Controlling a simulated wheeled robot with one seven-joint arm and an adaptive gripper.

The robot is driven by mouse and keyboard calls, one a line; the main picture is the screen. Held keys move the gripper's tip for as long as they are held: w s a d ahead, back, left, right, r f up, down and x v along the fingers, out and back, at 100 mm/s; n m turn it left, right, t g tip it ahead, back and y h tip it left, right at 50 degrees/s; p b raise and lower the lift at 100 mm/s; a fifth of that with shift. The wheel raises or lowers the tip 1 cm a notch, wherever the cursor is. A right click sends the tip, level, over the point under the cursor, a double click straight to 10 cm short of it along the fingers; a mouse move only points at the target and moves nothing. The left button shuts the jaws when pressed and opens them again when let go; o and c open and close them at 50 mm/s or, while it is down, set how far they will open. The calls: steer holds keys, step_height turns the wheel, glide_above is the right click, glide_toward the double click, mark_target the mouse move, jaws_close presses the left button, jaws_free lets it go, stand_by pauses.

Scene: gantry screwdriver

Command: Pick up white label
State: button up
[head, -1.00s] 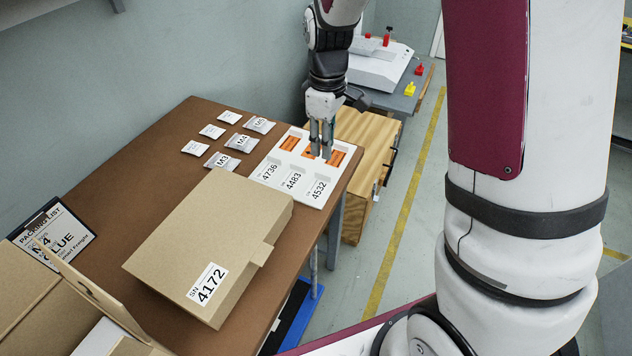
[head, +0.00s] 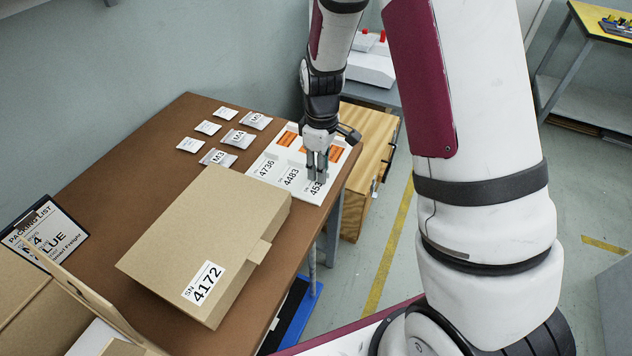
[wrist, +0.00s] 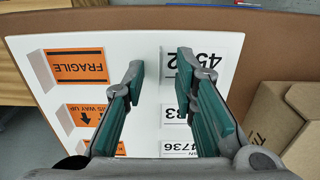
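A white board (head: 334,167) lies at the table's right end. Its near row holds white labels reading 4736 (head: 267,169), 4483 (head: 291,177) and 4532 (head: 315,188); the last is partly covered by my gripper (head: 317,176). In the wrist view, the 4532 label (wrist: 218,47) is beside the right finger, which overlaps its edge. The 4483 label (wrist: 172,112) and 4736 label (wrist: 180,147) are lower and partly hidden by the fingers. My gripper (wrist: 161,66) is open with nothing between its fingers. Whether the fingertips touch the board is unclear.
Orange labels (head: 287,138) fill the board's far row. A brown box labelled 4172 (head: 205,235) lies beside the board. Several small bags (head: 236,138) lie at the back of the table (head: 165,145). A wooden cabinet (head: 370,140) stands beyond the right edge.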

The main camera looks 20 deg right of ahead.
jaws_close()
steer(key=shift+r, duration=0.2)
